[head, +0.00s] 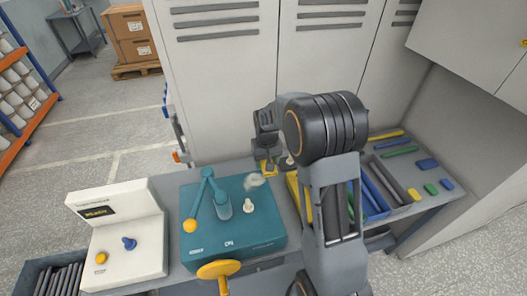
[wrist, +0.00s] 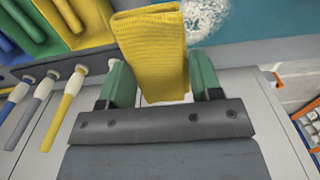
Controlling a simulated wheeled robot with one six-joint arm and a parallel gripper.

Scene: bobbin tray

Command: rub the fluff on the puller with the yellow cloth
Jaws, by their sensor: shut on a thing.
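The puller (head: 265,228) is a teal box on the bench with a blue crank arm and yellow knobs. A pale patch of fluff (head: 254,180) lies on its top near the back right edge. In the wrist view the fluff (wrist: 207,16) is a white speckled patch on the teal surface (wrist: 275,22). My gripper (wrist: 160,88) is shut on the folded yellow cloth (wrist: 150,45), which stands out between its green fingers. The cloth's edge meets the fluff in this view; I cannot tell whether they touch. In the head view the cloth is mostly hidden behind my arm.
A white console (head: 115,235) stands left of the puller. Trays with blue, grey and green bars (head: 375,190) lie to the right. In the wrist view, several white-tipped handles (wrist: 68,100) lie at the left. Grey lockers (head: 225,90) close off the back.

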